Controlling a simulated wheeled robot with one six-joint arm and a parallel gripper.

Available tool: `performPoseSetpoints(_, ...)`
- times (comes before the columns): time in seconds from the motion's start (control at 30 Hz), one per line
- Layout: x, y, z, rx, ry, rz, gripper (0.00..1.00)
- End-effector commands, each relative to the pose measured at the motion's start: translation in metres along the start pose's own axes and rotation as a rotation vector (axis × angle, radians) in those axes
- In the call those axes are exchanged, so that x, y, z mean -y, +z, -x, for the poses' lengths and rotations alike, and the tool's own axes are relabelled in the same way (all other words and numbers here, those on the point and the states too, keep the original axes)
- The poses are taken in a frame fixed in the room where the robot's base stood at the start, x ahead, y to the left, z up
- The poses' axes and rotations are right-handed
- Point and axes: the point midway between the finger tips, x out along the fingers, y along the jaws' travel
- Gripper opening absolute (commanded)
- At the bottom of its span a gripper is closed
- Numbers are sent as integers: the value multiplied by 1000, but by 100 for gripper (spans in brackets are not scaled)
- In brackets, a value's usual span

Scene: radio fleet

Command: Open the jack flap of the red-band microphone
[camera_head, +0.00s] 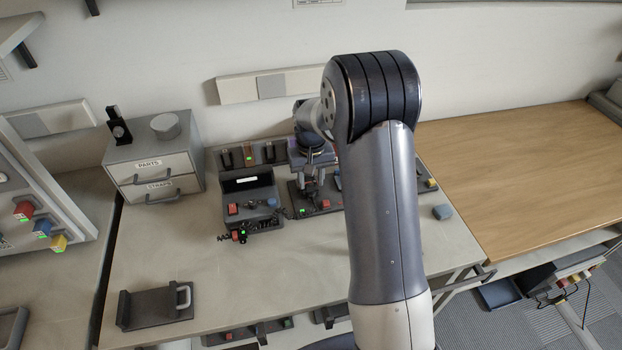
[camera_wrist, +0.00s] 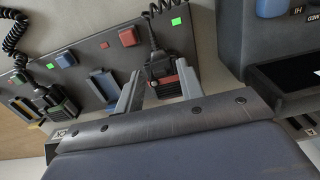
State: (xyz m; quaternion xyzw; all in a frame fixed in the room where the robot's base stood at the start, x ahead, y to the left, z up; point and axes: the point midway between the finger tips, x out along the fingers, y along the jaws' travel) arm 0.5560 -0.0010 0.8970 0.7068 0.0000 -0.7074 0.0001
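The red-band microphone (camera_wrist: 164,72) is dark with a red strip and a coiled cord, and lies on a dark board (camera_wrist: 97,62) in the wrist view. My gripper (camera_wrist: 158,88) is open, with its two grey fingers on either side of the microphone's near end. I see no clear contact, and cannot tell how far the fingers reach down. The jack flap is too small and hidden to tell its state. In the head view my gripper (camera_head: 312,186) hangs over the board at the back of the bench. The microphone there cannot be made out clearly.
A green-band microphone (camera_wrist: 52,100) lies left in the wrist view, with a blue piece (camera_wrist: 103,84) between. A dark radio unit (camera_head: 247,198) stands left of my gripper in the head view. A drawer cabinet (camera_head: 153,165) is farther left.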

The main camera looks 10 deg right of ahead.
Motion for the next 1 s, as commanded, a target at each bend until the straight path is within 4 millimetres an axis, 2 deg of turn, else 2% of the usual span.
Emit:
performPoseSetpoints(0.37, 0, 0, -7, -1, 0, 0, 36)
performPoseSetpoints(0.8, 0, 0, -7, -1, 0, 0, 1)
performPoseSetpoints(1.0, 0, 0, -8, -11, 0, 0, 0)
